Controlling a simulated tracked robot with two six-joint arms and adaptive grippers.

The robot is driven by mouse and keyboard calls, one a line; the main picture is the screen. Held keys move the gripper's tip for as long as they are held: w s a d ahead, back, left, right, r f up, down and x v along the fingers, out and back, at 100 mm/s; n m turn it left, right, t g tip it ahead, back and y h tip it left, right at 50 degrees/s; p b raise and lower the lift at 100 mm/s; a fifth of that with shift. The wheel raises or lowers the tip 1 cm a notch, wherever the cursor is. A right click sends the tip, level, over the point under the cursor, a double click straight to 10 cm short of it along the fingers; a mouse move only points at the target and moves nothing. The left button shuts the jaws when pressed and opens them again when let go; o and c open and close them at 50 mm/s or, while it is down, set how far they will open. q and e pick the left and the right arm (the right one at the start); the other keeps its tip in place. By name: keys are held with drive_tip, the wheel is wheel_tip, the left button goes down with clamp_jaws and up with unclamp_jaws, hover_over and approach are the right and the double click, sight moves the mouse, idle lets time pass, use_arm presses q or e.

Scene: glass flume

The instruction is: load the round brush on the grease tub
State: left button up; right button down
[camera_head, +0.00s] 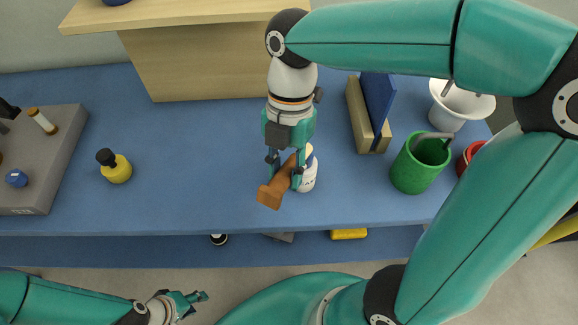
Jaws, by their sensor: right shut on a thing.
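My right gripper (286,172) reaches down over the blue table (215,150) and is shut on a brown wooden piece (271,195), held tilted; it looks like a brush handle or block, and no bristles show. A white labelled container (309,177) stands right behind the gripper, partly hidden by it; I cannot tell whether it is the grease tub or whether the brown piece touches it. My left gripper (196,299) is low at the lower left, in front of the table and away from these things; its jaw opening is unclear.
A yellow bottle with a black cap (116,168) and a grey tray (62,150) are on the left. A blue and tan upright block (368,112), green cup (418,165), white pot (463,105) and red container (469,154) are on the right. A wooden box (200,65) is behind.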

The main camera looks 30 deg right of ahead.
drive_tip(key=shift+f+b, duration=0.35)
drive_tip(key=shift+f, duration=0.1)
idle(0.5)
drive_tip(key=shift+w+a+r, duration=0.1)
idle(0.9)
idle(0.6)
idle(0.6)
drive_tip(key=shift+r+p, duration=3.5)
drive_tip(key=shift+r, duration=0.5)
drive_tip(key=shift+f, duration=0.1)
